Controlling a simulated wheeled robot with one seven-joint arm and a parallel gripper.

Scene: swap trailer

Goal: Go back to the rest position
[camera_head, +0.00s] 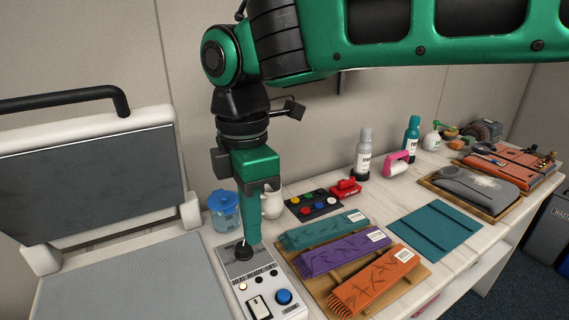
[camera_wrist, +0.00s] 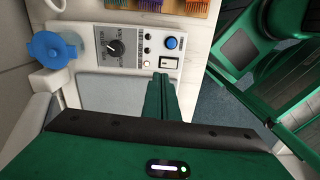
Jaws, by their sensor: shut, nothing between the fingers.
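My gripper (camera_head: 253,238) points down with its two green fingers together and nothing between them. In the head view its tips overlap the white control box (camera_head: 272,282), beside the black knob. The wrist view shows the shut fingers (camera_wrist: 160,88) near the lower right of the same box (camera_wrist: 137,66), with the knob (camera_wrist: 115,47), the blue button (camera_wrist: 171,43) and the rocker switch (camera_wrist: 168,63) uncovered. I cannot tell whether the tips touch the box.
Close by stand a blue-lidded jug (camera_head: 224,212) and a white machine with a raised lid (camera_head: 95,180). A wooden tray (camera_head: 424,270) holds teal, purple and orange packs. Bottles (camera_head: 364,155) stand at the back. A teal mat (camera_head: 436,228) lies bare.

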